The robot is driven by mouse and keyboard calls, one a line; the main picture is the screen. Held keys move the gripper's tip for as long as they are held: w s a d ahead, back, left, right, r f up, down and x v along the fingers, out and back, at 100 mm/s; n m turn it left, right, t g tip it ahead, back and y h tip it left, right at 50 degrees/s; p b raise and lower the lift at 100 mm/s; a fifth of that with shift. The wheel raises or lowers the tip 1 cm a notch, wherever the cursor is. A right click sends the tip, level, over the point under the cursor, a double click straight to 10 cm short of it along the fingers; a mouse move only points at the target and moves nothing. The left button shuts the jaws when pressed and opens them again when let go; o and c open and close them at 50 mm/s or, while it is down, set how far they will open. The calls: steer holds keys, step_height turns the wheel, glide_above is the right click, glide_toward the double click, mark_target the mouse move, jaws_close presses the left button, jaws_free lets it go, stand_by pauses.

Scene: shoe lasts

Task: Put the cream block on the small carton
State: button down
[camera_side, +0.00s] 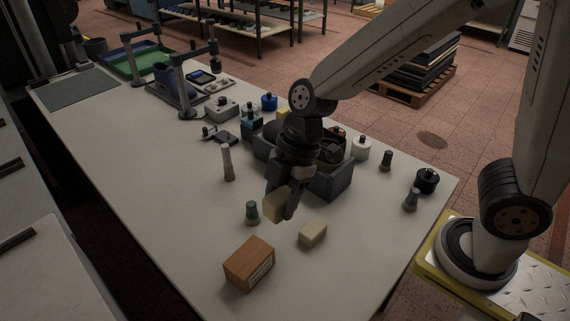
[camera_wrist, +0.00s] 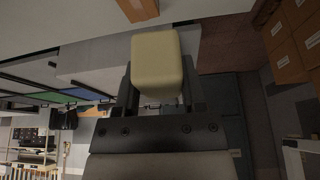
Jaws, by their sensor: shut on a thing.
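My gripper (camera_side: 284,202) points down above the table and is shut on a cream block (camera_side: 273,207). In the wrist view the cream block (camera_wrist: 157,58) sits between the two fingers and sticks out past their tips. The block is held in the air, apart from the carton. The small carton (camera_side: 248,265), brown with a pale label on one side, stands on the table below and to the left of my gripper in the side view. Part of the small carton (camera_wrist: 138,8) also shows at the top edge of the wrist view.
A second, pale cream block (camera_side: 313,233) lies on the table right of the carton. A dark grey bin (camera_side: 332,182) is behind my gripper. The table (camera_side: 185,255) left of the carton is clear.

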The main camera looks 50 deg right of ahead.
mark_target(270, 220)
steer(key=s+d, duration=0.1)
steer(key=s, duration=0.7)
steer(key=shift+s+r+n, duration=0.15)
steer(key=shift+r+n, duration=0.05)
steer(key=shift+n, duration=0.2)
steer(key=w+a+f, duration=0.1)
steer(key=w, duration=0.1)
steer(key=w+a+f, duration=0.1)
steer(key=w, duration=0.2)
steer(key=w+a+f, duration=0.1)
steer(key=w+f, duration=0.1)
steer(key=w, duration=0.1)
steer(key=shift+w+a, duration=0.2)
steer(key=shift+a, duration=0.2)
steer(key=w+f, duration=0.1)
steer(key=w+a+f, duration=0.1)
steer(key=f, duration=0.2)
steer(key=shift+w+a, duration=0.2)
steer(key=shift+w, duration=0.2)
steer(key=shift+w+a+f, duration=0.25)
steer(key=shift+w+f, duration=0.3)
steer(key=shift+f, duration=0.1)
steer(key=shift+w+a+f, duration=0.1)
steer(key=shift+w+f, duration=0.1)
steer(key=shift+f, duration=1.65)
